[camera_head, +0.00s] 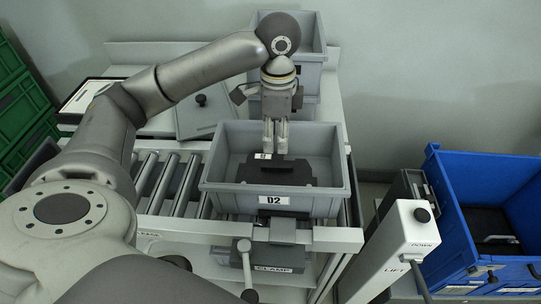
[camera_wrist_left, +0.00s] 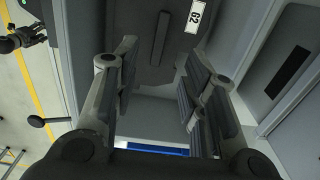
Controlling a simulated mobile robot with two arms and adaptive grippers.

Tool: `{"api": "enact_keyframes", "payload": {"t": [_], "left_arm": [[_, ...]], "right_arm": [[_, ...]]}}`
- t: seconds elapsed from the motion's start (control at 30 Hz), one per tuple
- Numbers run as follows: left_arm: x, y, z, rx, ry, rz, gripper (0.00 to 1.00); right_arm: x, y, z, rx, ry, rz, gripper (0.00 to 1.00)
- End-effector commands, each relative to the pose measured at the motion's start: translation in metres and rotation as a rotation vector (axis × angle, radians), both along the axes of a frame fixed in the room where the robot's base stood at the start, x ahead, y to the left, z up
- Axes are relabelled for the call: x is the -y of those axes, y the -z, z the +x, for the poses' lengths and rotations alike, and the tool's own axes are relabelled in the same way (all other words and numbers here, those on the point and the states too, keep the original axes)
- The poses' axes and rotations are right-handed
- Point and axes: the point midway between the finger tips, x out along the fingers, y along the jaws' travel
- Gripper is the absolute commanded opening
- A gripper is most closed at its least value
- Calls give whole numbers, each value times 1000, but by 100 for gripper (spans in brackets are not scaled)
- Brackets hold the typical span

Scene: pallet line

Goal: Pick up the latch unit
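A dark, flat unit, which I take to be the latch unit (camera_head: 290,174), lies in the grey crate marked D2 (camera_head: 215,186). My left gripper (camera_head: 275,148) points down over the crate, at the unit's far edge. In the left wrist view the two fingers (camera_wrist_left: 158,72) stand well apart with nothing between them. A dark panel with a raised bar and a small white label (camera_wrist_left: 195,15) shows beyond the fingertips; it seems to be the same unit. I cannot tell whether the fingertips touch it. My right gripper is not in view.
A clamp lever (camera_head: 244,246) stands in front. A lift post (camera_head: 405,235) and a blue bin (camera_head: 470,195) are at the right. Green crates (camera_head: 22,110) are at the left.

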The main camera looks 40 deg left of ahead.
Motion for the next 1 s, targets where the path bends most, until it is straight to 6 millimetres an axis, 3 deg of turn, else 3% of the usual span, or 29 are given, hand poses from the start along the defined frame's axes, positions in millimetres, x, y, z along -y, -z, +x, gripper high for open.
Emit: {"api": "enact_keyframes", "payload": {"t": [0.1, 0.23, 0.37, 0.7, 0.97, 1.0], "left_arm": [[-1, 22, -1, -5, -1, 2, 39], [-1, 35, 0, -1, -1, 1, 39], [0, 44, -1, -2, 0, 1, 39], [0, 89, -1, -2, 0, 1, 39], [0, 91, -1, 0, 0, 1, 39], [0, 91, -1, 0, 0, 1, 35]], "right_arm": [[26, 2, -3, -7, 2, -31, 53], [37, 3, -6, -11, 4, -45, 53], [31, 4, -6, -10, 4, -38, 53], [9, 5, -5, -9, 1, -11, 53], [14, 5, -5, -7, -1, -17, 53], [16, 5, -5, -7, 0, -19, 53]]}}
